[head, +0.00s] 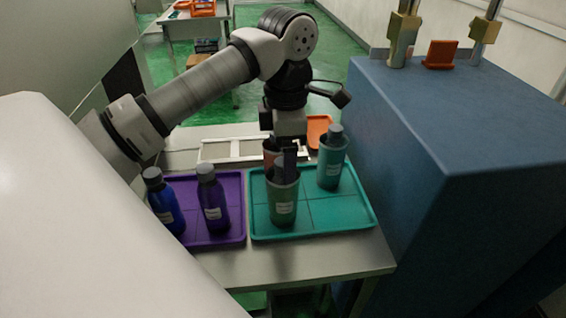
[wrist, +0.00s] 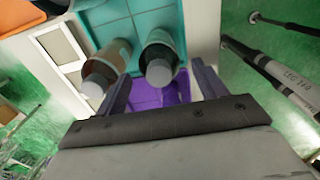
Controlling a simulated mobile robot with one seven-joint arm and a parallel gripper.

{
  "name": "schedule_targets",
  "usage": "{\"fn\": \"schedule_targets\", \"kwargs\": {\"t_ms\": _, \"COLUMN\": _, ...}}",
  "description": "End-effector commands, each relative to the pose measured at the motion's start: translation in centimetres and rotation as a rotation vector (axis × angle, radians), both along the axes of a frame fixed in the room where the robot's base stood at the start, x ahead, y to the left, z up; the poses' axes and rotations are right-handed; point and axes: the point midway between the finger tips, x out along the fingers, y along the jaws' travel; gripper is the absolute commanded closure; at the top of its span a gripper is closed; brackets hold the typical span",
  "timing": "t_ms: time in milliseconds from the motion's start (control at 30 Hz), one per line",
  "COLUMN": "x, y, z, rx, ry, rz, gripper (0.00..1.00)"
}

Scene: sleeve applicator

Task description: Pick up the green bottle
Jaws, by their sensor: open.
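The green bottle (head: 283,207) stands upright in the front left part of the teal tray (head: 345,215). Its top is hidden behind my gripper (head: 285,165) in the head view. My gripper is open, with its fingers pointing down at the top of the bottle. In the wrist view, a dark green bottle with a grey cap (wrist: 158,65) shows between the two spread fingers (wrist: 161,75). It has a gap on both sides, and I cannot tell how deep the fingers reach around it.
A brownish bottle (wrist: 110,62) stands close beside the green one, just outside a finger. A teal bottle (head: 331,165) stands at the tray's back right. A large blue block (head: 450,130) bounds the right side.

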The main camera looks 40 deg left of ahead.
Motion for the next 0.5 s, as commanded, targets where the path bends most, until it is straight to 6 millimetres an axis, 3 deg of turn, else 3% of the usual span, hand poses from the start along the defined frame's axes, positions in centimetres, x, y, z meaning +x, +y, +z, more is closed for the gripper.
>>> {"fn": "schedule_targets", "kwargs": {"t_ms": 333, "x": -0.3, "y": 0.5, "z": -4.6, "rx": -0.001, "ry": 0.001, "rz": -0.001, "gripper": 0.29}}
{"fn": "schedule_targets", "kwargs": {"t_ms": 500, "x": -0.3, "y": 0.5, "z": -5.1, "rx": 0.000, "ry": 0.000, "rz": 0.000, "gripper": 0.29}}
